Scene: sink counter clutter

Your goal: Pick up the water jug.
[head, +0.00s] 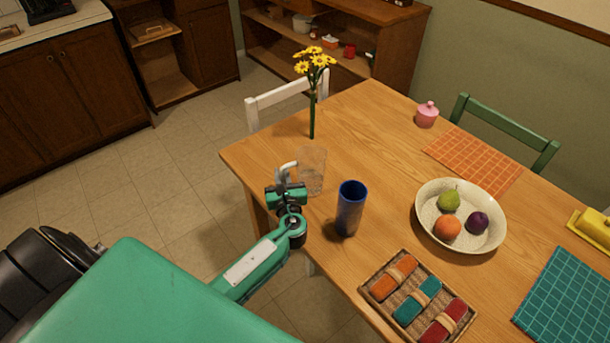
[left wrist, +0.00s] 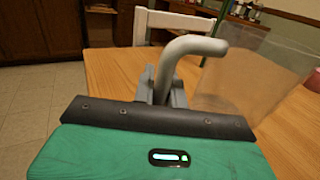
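The water jug (head: 313,172) is a clear, see-through vessel near the table's left corner, with a pale grey bent handle on its left side. It looks upright; whether its base touches the table is hard to tell. My left gripper (head: 284,180) is at the handle, left of the jug body. In the left wrist view the handle (left wrist: 190,47) rises from between the grey fingers (left wrist: 163,90), which sit close against both its sides, and bends right toward the clear jug wall (left wrist: 240,85). My right gripper is out of view.
A blue cup (head: 350,209) stands just right of the jug. Yellow flowers (head: 313,65) in a slim green vase (head: 312,118) stand behind it. A basket of rolled cloths (head: 379,290) and a fruit bowl (head: 429,231) are to the right. A white chair (head: 268,102) is beyond the table edge.

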